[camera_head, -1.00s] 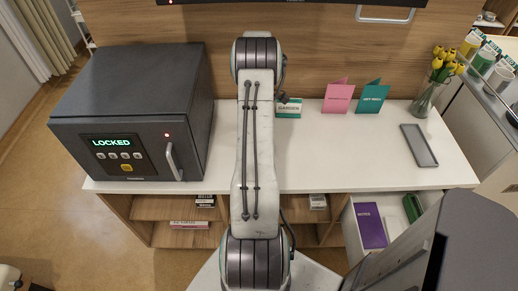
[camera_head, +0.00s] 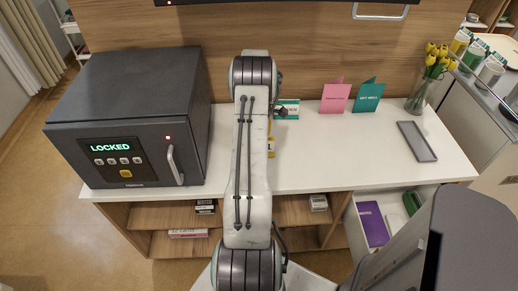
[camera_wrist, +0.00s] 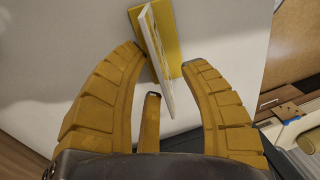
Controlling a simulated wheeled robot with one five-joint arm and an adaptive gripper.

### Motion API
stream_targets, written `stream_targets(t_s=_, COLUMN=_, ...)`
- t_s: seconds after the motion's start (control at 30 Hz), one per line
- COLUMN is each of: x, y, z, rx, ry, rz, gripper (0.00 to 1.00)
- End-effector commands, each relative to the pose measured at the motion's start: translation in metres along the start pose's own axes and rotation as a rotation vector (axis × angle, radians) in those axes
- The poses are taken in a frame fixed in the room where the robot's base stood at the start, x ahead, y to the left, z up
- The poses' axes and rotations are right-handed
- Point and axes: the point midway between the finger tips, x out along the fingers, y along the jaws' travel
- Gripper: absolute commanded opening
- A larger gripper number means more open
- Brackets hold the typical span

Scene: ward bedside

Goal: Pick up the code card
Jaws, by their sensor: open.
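A folded yellow-and-white card (camera_wrist: 168,38) stands on the white counter in the wrist view, likely the code card; its text is not readable there. My gripper (camera_wrist: 164,58) is open, with its ochre fingers on either side of the card's near end. I cannot tell whether any finger touches it. In the head view a sliver of the yellow card (camera_head: 271,147) shows just right of my arm.
A dark safe (camera_head: 125,115) reading LOCKED stands on the counter's left. A teal-and-white card (camera_head: 289,109), a pink card (camera_head: 335,97) and a teal card (camera_head: 368,96) stand behind. A vase of yellow tulips (camera_head: 417,97) and a grey tray (camera_head: 417,142) are at right.

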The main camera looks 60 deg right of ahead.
Motion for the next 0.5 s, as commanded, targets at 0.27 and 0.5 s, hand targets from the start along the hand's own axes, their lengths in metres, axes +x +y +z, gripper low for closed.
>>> stream_targets(t_s=0.27, x=0.0019, y=0.0002, z=-0.0003, rx=0.0, ry=0.0, rz=0.0, gripper=0.4)
stream_targets(t_s=0.5, x=0.0047, y=0.0007, z=-0.0003, rx=0.0, ry=0.0, rz=-0.001, gripper=0.4)
